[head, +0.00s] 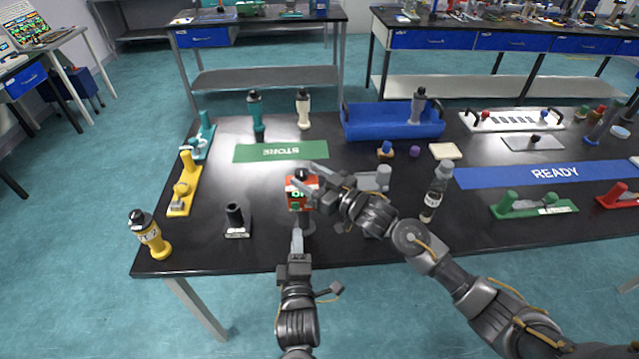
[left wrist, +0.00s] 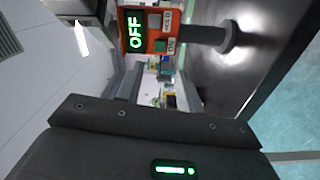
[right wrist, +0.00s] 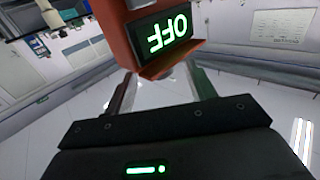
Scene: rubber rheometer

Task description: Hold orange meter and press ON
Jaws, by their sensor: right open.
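The orange meter (head: 296,194) stands upright on a dark post with a round base near the front of the black table. In the left wrist view the meter (left wrist: 155,44) shows a lit green OFF, with two grey buttons beside the display; the lower label seems to read ON. My right gripper (head: 314,184) is open at the meter's right side. In the right wrist view the meter (right wrist: 158,42) lies just beyond its fingertips; contact is unclear. My left gripper (head: 298,238) is open and empty, below and in front of the meter.
A black holder (head: 235,218) and yellow devices stand to the left. The green STORE mat (head: 245,153) and a blue bin (head: 375,128) lie behind. The READY mat (head: 500,180) is at right.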

